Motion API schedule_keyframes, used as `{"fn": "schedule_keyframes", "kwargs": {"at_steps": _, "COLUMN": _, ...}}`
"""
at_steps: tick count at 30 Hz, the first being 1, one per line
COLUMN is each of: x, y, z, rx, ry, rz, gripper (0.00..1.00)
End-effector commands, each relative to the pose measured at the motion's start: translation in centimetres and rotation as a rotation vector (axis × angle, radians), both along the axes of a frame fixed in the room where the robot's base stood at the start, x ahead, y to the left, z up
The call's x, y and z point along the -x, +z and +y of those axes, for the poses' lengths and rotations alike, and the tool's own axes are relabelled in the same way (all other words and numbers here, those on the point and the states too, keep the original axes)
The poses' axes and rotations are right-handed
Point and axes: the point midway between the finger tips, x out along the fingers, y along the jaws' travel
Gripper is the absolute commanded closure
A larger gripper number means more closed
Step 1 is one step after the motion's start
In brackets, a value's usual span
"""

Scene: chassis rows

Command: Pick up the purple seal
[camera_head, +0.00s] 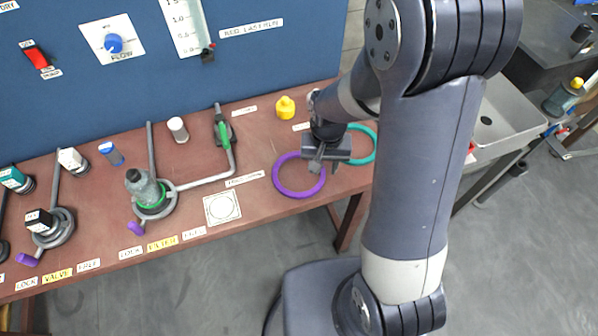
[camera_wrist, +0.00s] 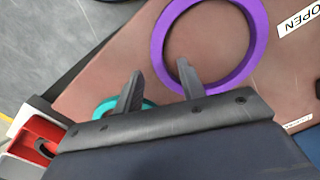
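The purple seal (camera_head: 298,194) is a flat ring lying on the brown bench near its front edge. In the wrist view the purple seal (camera_wrist: 258,45) fills the upper middle. My gripper (camera_head: 325,167) is over the right side of the ring in the head view. The right finger overlaps the ring's near-left band and the left finger is outside the ring. I cannot tell whether the fingers touch it.
A teal ring (camera_head: 371,148) lies just right of the purple one, partly hidden by my arm. A yellow knobbed piece (camera_head: 285,107) stands behind. A white square with a circle (camera_head: 222,208) lies to the left, beside grey pipe fittings (camera_head: 150,195). A blue panel (camera_head: 130,90) rises at the back.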

Motion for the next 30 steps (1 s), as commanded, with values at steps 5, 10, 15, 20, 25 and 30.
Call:
{"fn": "schedule_keyframes", "kwargs": {"at_steps": 5, "x": 0.0, "y": -1.8, "z": 0.0, "rx": 0.001, "ry": 0.000, "rz": 0.001, "gripper": 0.62}}
{"fn": "schedule_keyframes", "kwargs": {"at_steps": 10, "x": 0.0, "y": -2.2, "z": 0.0, "rx": 0.000, "ry": 0.000, "rz": -0.001, "gripper": 0.62}}
{"fn": "schedule_keyframes", "kwargs": {"at_steps": 15, "x": 0.0, "y": -2.1, "z": 0.0, "rx": 0.000, "ry": 0.000, "rz": -0.001, "gripper": 0.65}}
{"fn": "schedule_keyframes", "kwargs": {"at_steps": 20, "x": 0.0, "y": -2.1, "z": 0.0, "rx": 0.000, "ry": -0.001, "rz": -0.001, "gripper": 0.78}}
{"fn": "schedule_keyframes", "kwargs": {"at_steps": 25, "x": 0.0, "y": -2.1, "z": 0.0, "rx": 0.000, "ry": -0.001, "rz": -0.001, "gripper": 0.92}}
{"fn": "schedule_keyframes", "kwargs": {"at_steps": 30, "x": 0.0, "y": -2.1, "z": 0.0, "rx": 0.000, "ry": 0.000, "rz": -0.001, "gripper": 1.00}}
